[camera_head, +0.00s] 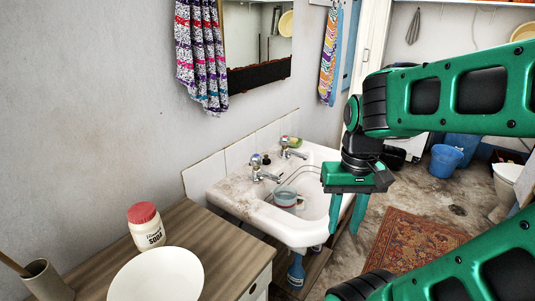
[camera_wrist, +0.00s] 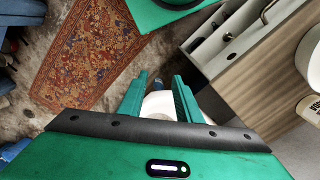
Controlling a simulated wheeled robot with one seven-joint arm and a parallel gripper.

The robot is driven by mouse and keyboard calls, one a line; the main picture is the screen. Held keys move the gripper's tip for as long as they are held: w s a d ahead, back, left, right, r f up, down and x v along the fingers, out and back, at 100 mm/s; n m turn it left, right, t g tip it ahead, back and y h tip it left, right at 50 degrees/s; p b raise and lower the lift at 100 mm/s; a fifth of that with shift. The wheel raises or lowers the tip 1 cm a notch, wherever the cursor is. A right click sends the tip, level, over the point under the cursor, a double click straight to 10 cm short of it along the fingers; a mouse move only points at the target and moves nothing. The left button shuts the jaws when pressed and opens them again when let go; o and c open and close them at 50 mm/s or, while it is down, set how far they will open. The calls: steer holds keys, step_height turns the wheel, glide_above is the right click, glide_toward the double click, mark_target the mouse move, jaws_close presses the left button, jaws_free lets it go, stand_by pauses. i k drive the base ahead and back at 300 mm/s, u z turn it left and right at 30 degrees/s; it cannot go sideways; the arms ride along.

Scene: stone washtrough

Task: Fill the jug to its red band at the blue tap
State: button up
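A small pale blue see-through vessel (camera_head: 285,196), perhaps the jug, sits in the white basin (camera_head: 262,214). I cannot make out a red band on it. Two chrome taps stand on the basin's back ledge, a nearer tap (camera_head: 264,173) and a farther tap (camera_head: 292,150).
A wooden counter (camera_head: 220,243) at the left holds a white bowl (camera_head: 160,275), a red-lidded soda jar (camera_head: 147,228) and a holder (camera_head: 47,281). A blue spray bottle (camera_head: 296,270) stands below the basin. A patterned rug (camera_head: 412,243) and blue bucket (camera_head: 446,158) are on the floor.

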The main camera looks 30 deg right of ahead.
mark_target(256, 159)
steer(key=z, duration=2.4)
steer(key=i, duration=1)
steer(key=u, duration=3.1)
